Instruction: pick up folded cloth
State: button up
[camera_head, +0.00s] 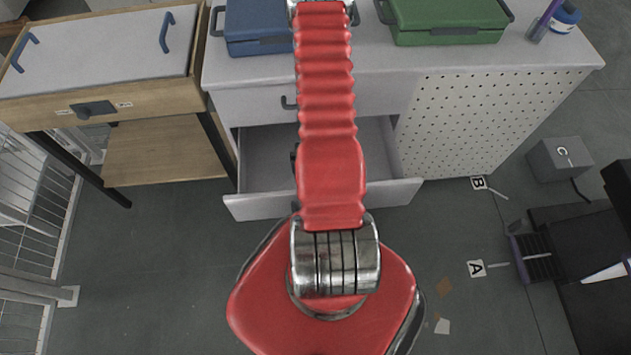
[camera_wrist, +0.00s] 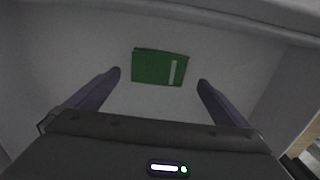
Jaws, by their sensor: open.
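A folded green cloth (camera_wrist: 152,67) with a pale stripe near its right end lies flat on the floor of a light grey drawer, in the wrist view. My gripper (camera_wrist: 160,80) is open, with its two dark fingers apart and nothing between them. The cloth shows just beyond the fingertips, roughly centred between them; I cannot tell the height of the gripper above it. In the head view the open drawer (camera_head: 262,207) sits under the counter. My red arm crosses it and hides part of it, and the cloth and gripper do not show there.
The counter (camera_head: 440,62) bears a blue case (camera_head: 258,22) and a green case (camera_head: 447,38). A wooden table (camera_head: 85,95) stands left. Drawer walls surround the cloth. A grey box marked C (camera_head: 560,158) stands on the floor at right. The floor left of centre is clear.

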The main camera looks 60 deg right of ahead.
jog(key=shift+f, duration=0.2)
jog(key=shift+s+f, duration=0.1)
jog(key=shift+f, duration=2.5)
jog(key=shift+c, duration=0.4)
jog(key=c, duration=0.9)
jog(key=shift+o, duration=0.2)
jog(key=shift+r, duration=0.15)
notch_tip(320, 180, up, 10)
jog(key=shift+a, duration=0.1)
